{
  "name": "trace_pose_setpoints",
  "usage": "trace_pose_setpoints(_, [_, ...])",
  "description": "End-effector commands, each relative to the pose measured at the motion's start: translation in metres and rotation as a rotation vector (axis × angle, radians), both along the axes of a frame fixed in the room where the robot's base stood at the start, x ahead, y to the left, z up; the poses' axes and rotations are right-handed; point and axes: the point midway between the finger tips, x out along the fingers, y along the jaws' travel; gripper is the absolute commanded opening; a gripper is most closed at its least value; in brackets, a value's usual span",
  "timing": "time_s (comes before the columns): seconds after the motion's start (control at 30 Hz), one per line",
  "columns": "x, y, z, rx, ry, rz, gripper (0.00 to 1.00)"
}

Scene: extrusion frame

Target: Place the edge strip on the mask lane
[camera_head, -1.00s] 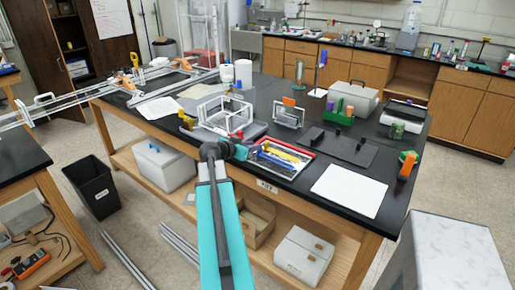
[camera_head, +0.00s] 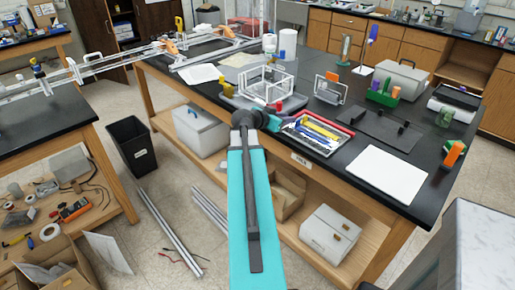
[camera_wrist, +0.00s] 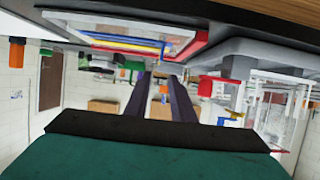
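A shallow tray (camera_head: 325,150) of coloured strips lies near the front edge of the black table. A yellow strip (camera_head: 319,129) and blue pieces lie in it, with a red strip (camera_head: 332,122) along its far side. The tray also shows upside down in the wrist view (camera_wrist: 120,44). I cannot tell which piece is the edge strip, and no mask lane is clearly marked. My gripper, at the end of the turquoise arm, is by the tray's left end and partly hidden. In the wrist view its two dark fingers (camera_wrist: 160,80) stand apart with nothing between them.
A white wire-frame cube (camera_head: 268,85) stands left of the tray. A dark mat (camera_head: 375,130) with small black blocks and a white sheet (camera_head: 387,174) lie to the right. A green holder (camera_head: 382,97) is behind. Boxes sit on the shelf below; a black bin (camera_head: 133,146) stands left.

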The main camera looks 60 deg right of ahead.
Motion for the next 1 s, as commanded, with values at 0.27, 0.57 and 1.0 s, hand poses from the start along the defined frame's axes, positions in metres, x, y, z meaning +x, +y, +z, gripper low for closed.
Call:
trace_pose_setpoints(0.27, [0.009, 0.008, -0.013, 0.027, 0.013, 0.019, 0.23])
trace_pose_setpoints(0.57, [0.069, 0.073, -0.105, 0.221, 0.12, 0.162, 0.23])
trace_pose_setpoints(1.0, [0.14, 0.255, -0.28, 0.62, 0.398, 0.504, 0.23])
